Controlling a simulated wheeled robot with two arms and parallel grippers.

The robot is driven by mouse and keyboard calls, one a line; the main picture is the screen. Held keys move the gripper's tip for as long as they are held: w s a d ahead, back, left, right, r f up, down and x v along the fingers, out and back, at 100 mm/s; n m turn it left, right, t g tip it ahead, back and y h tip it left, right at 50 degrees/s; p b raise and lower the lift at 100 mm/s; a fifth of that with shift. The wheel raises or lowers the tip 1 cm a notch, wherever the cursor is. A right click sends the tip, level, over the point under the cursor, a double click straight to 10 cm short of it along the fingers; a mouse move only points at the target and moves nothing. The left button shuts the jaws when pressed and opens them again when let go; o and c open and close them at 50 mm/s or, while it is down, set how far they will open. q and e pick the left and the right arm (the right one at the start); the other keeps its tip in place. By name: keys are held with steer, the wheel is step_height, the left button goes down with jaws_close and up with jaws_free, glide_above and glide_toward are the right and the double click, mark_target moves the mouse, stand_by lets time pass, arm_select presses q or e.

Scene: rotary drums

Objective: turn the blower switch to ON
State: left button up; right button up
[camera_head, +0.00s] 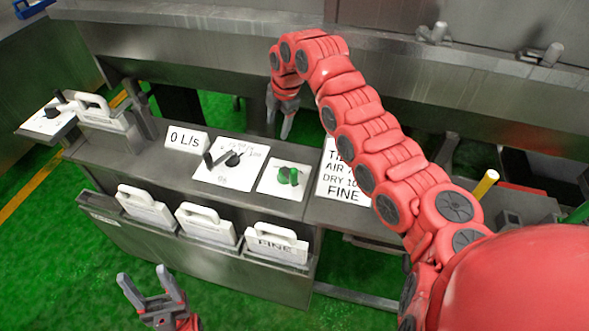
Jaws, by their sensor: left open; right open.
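A white plate (270,186) with a green knob (288,176) lies on the grey console top. It looks like the blower switch, but its markings are too small to read. Left of it is a white dial plate (215,178) with a black knob (232,159) and a dark pointer. A sign reading "0 L/s" (186,139) stands behind the dial. My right gripper (279,125) hangs fingers down behind the green knob, apart from it, open and empty. My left gripper (142,282) is open and empty, low in front of the console.
White handled cards (145,209) sit in a front rack, one reading "FINE". A text sign (342,180) is partly hidden behind my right arm. Metal troughs (250,45) run behind. Green floor (60,270) is free at front left.

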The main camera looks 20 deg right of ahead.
steer(key=r+n+g+h, duration=0.1)
steer(key=g, duration=0.1)
glide_above(293, 169)
step_height(293, 169, down, 16)
steer(key=p, duration=0.5)
steer(key=shift+s+r, duration=0.1)
steer(key=shift+d+f+p, duration=0.1)
steer(key=shift+f+p, duration=0.2)
steer(key=shift+f, duration=0.35)
jaws_close()
stand_by(0.4)
